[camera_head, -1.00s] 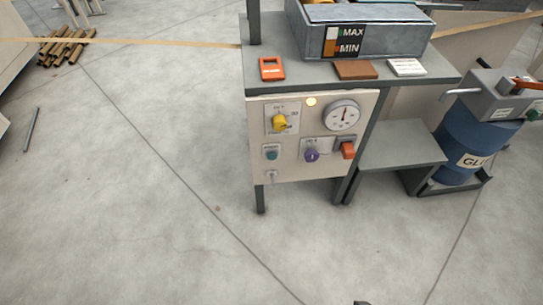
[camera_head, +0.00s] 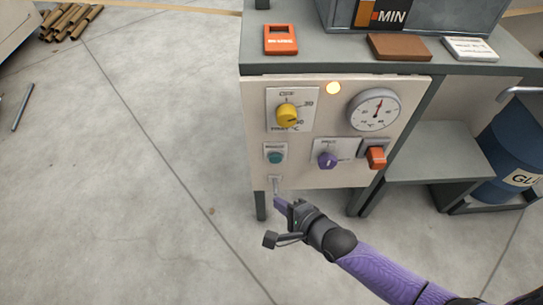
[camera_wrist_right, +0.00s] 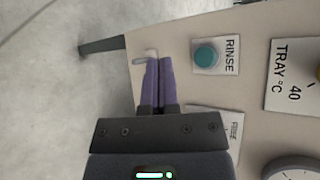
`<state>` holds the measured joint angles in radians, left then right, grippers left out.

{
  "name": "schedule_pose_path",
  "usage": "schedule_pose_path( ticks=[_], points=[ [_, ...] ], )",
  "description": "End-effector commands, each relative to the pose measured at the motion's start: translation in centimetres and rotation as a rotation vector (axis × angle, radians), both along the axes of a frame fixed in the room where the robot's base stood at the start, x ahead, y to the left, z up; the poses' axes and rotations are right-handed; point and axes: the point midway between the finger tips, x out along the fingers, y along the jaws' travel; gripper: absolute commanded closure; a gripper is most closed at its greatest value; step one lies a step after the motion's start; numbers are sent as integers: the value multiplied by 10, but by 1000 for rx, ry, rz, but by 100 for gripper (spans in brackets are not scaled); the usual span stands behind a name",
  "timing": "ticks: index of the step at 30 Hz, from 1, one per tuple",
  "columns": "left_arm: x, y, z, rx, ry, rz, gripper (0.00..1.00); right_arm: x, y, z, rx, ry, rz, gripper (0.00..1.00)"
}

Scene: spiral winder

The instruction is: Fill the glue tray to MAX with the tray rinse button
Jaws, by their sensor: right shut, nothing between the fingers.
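The teal rinse button (camera_head: 275,157) sits on a white plate at the left of the control panel. In the right wrist view the same button (camera_wrist_right: 206,56) shows beside its RINSE label. My right gripper (camera_head: 279,200) is shut and empty, below the button near the panel's lower left corner. In the wrist view its purple fingers (camera_wrist_right: 158,62) lie together, to the left of the button and apart from it. The glue tray (camera_head: 455,12) stands on the bench top; its gauge shows MIN (camera_head: 390,15), while the MAX mark is cut off. My left gripper is not in view.
A small spout (camera_head: 275,183) is under the button. A blue glue drum (camera_head: 515,150) stands right.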

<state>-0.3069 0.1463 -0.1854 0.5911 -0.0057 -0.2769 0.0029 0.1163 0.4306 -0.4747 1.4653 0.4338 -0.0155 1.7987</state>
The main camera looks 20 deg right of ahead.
Motion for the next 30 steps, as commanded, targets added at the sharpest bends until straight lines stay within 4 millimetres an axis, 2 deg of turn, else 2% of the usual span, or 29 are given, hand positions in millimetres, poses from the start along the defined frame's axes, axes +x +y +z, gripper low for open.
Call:
schedule_pose_path(
  ticks=[11, 21, 30],
  points=[
    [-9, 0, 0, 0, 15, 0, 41, 4, -1, 0, -1, -1, 0, 100],
    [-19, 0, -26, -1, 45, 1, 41, 49, -14, -6, -1, 1, 1, 100],
    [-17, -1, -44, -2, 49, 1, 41, 80, -23, -2, -2, 1, 0, 100]
  ],
)
